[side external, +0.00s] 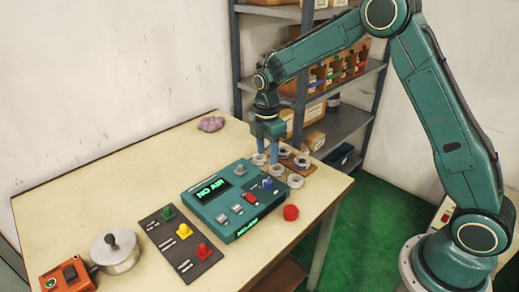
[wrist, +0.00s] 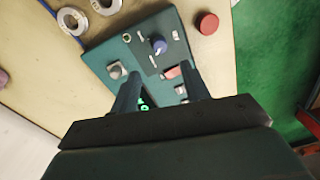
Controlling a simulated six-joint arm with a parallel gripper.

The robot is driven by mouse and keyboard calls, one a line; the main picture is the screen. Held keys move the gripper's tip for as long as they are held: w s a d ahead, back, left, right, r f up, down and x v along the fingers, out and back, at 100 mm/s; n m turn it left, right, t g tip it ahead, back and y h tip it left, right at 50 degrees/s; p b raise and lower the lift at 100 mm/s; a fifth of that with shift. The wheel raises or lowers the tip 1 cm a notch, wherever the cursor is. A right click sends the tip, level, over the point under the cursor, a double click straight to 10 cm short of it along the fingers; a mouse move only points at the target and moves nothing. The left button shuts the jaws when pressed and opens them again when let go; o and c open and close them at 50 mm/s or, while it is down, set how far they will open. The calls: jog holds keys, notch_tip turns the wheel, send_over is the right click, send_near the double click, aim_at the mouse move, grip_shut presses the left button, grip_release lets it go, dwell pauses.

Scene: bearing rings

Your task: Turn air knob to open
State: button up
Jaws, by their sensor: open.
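The teal control box (side external: 236,218) sits on the table, and its screen (side external: 210,188) reads "NO AIR" in green. A blue knob (side external: 267,183) stands at the box's far right corner. The same knob (wrist: 158,44) shows in the wrist view with a white mark at each side. My gripper (side external: 267,154) is open and empty, pointing down above the table near the rings behind the box. In the wrist view its fingers (wrist: 161,70) are spread, with the knob beyond their tips. Nothing touches the knob. The fingers hide part of the box face.
Several metal rings (side external: 295,181) lie behind the box, some on a brown plate. A red round piece (side external: 290,212) stands right of the box. A dark panel (side external: 180,244) with coloured buttons, a lidded metal pot (side external: 115,258) and an orange box (side external: 67,279) are at left. A shelf stands behind.

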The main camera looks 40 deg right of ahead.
aim_at(267, 181)
jog(key=f, duration=1)
jog(key=shift+s, duration=0.2)
jog(key=c, duration=1)
